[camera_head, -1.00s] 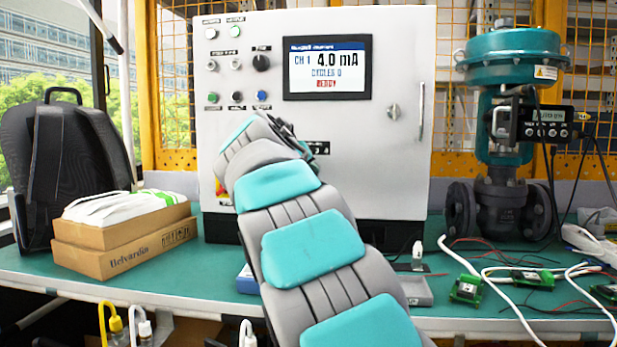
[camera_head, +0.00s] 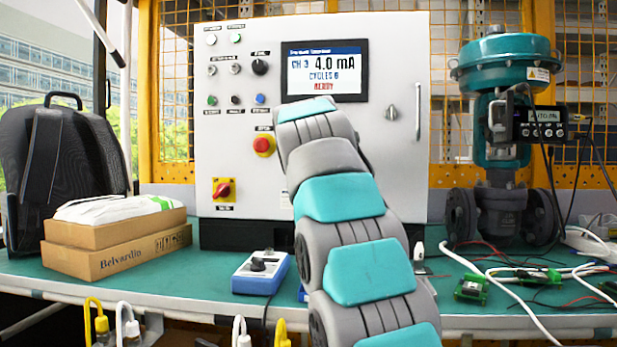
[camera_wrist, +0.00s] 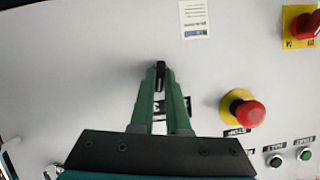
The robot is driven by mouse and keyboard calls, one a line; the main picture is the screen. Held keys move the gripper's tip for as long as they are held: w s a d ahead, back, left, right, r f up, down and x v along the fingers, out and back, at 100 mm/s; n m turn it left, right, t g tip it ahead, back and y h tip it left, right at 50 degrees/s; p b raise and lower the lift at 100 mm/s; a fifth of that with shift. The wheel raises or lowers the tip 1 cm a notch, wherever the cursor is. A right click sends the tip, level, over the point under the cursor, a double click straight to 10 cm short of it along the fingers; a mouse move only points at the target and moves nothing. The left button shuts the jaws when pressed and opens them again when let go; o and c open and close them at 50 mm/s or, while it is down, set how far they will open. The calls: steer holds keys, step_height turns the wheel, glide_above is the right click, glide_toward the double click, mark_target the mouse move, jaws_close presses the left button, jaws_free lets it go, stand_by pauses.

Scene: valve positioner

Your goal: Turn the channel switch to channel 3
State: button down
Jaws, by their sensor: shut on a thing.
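The channel switch (camera_wrist: 160,68) is a small black knob on the pale cabinet front, seen between my fingertips in the wrist view. My gripper (camera_wrist: 160,76) is shut on it. A label with a "3" shows between the green fingers, partly covered. In the head view my arm hides the switch and gripper. The cabinet screen (camera_head: 324,71) reads CH 3, 4.0 mA, with a red status word below.
A red emergency button (camera_head: 264,145) and a red rotary switch (camera_head: 222,191) are left of my arm. A black knob (camera_head: 260,67) and several small buttons are higher up. A blue control box (camera_head: 260,273) stands on the green bench (camera_head: 150,283).

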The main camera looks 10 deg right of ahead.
stand_by(0.5)
steer(key=c, duration=0.9)
jaws_free()
steer(key=shift+s, duration=0.1)
steer(key=v, duration=0.7)
steer(key=shift+s+b, duration=0.3)
steer(key=shift+b, duration=0.05)
steer(key=shift+r, duration=0.1)
